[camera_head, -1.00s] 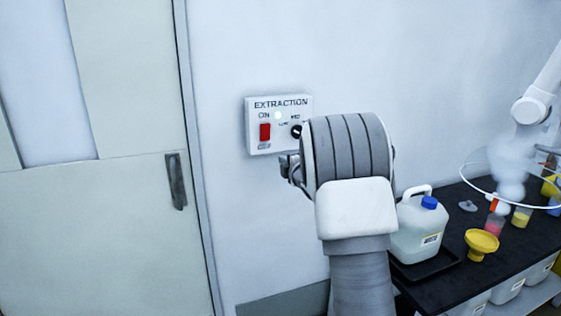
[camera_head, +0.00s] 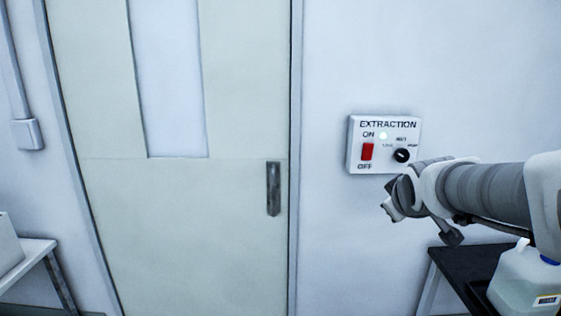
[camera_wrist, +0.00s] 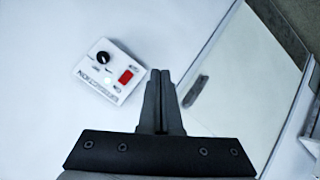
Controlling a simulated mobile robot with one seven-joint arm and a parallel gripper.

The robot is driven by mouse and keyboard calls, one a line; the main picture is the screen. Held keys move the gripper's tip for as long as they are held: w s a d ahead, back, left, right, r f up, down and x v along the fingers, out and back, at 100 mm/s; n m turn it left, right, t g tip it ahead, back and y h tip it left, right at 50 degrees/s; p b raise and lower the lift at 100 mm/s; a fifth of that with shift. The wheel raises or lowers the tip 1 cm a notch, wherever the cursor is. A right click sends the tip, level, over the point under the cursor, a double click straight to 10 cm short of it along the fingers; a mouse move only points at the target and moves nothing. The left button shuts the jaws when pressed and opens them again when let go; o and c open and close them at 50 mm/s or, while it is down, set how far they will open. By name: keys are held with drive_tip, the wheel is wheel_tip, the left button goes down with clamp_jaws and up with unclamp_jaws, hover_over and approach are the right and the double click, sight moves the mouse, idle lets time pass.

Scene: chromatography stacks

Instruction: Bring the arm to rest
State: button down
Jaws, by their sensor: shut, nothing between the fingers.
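My arm reaches in from the right of the head view. My gripper (camera_wrist: 159,75) shows in the wrist view with its two dark fingers together and nothing between them. In the head view the end of my arm is just below and to the right of the extraction control box, and the fingertips are hard to make out there. The white control box (camera_head: 357,125) is on the wall, with a red switch (camera_head: 367,152), a black knob (camera_head: 402,155) and a lit white lamp (camera_head: 383,136). The box also shows in the wrist view (camera_wrist: 87,73), left of the fingers and apart from them.
A pale door (camera_head: 225,220) with a dark handle (camera_head: 273,188) is left of the box. A dark bench (camera_head: 462,262) with a jug (camera_head: 520,285) stands under my arm at right. A white table (camera_head: 28,258) is at far left. The wall around the box is clear.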

drive_tip(key=s+a+f+m+g, duration=0.1)
drive_tip(key=s+a+f+m, duration=0.1)
drive_tip(key=s, duration=0.6)
drive_tip(key=s+a+f+m+g+y, duration=0.1)
drive_tip(key=s+a, duration=0.3)
drive_tip(key=s, duration=0.4)
drive_tip(key=s+a+f+m+g+y, duration=0.1)
drive_tip(key=s+a+f+m+g, duration=0.1)
drive_tip(key=s, duration=0.6)
drive_tip(key=shift+a+f+m+g, duration=0.3)
drive_tip(key=shift+a+f+g, duration=0.2)
drive_tip(key=shift+f, duration=0.3)
